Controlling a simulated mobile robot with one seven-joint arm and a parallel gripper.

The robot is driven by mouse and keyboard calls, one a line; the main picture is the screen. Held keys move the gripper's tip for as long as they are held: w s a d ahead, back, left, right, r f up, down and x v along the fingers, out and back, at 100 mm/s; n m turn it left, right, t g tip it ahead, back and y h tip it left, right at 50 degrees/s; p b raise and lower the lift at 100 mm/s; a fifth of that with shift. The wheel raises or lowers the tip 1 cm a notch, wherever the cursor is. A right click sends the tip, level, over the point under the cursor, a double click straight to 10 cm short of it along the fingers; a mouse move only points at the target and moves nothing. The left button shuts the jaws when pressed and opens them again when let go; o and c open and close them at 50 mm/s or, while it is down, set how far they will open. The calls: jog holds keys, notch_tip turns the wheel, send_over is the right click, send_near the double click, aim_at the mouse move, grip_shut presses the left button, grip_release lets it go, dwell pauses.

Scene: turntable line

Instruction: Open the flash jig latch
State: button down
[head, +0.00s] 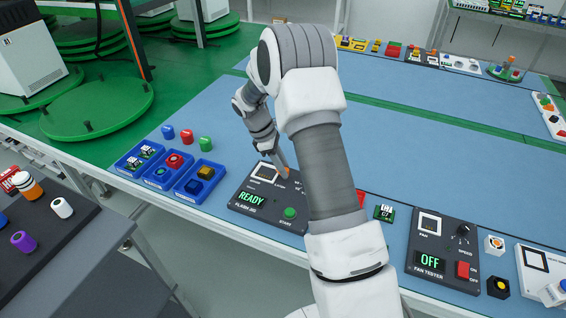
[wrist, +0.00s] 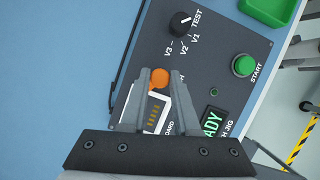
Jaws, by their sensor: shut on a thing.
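The flash jig (head: 245,205) is a dark panel near the table's front edge, with a lit READY display (head: 251,197) and a green START button (head: 290,213). Its orange latch knob (wrist: 159,78) sits beside a white-framed board slot (wrist: 154,112) with gold contacts. My gripper (wrist: 160,74) is shut on the latch knob, with one finger on each side of it. In the head view my gripper (head: 282,164) reaches down onto the jig's back part. The fingers and arm hide part of the labels and slot, and I cannot tell the latch's position.
The jig also has a black TEST dial (wrist: 181,24). Blue bins (head: 200,181) of parts stand left of it, with loose coloured caps (head: 187,136) behind. A fan tester (head: 440,250) reading OFF stands to the right. The blue table behind the jig is mostly clear.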

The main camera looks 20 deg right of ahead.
jog(key=m+y+p, duration=0.1)
jog(key=m, duration=0.2)
jog(key=m+g+p, duration=0.1)
jog(key=m, duration=0.2)
jog(key=shift+w+d+g+y, duration=0.15)
jog(key=shift+g+y, duration=0.15)
jog(key=shift+y, duration=0.1)
jog(key=m+y, duration=0.1)
jog(key=m, duration=0.2)
jog(key=m+y, duration=0.1)
jog(key=m, duration=0.2)
jog(key=shift+d+g, duration=0.1)
jog(key=shift+g, duration=0.2)
jog(key=c, duration=0.7)
grip_release()
jog(key=shift+o, duration=0.2)
jog(key=shift+r, duration=0.1)
jog(key=p+v, duration=0.2)
jog(key=v, duration=1.5)
jog(key=shift+d+p, duration=0.25)
jog(key=shift+p, duration=0.1)
jog(key=shift+w+r, duration=0.1)
jog(key=shift+r, duration=0.05)
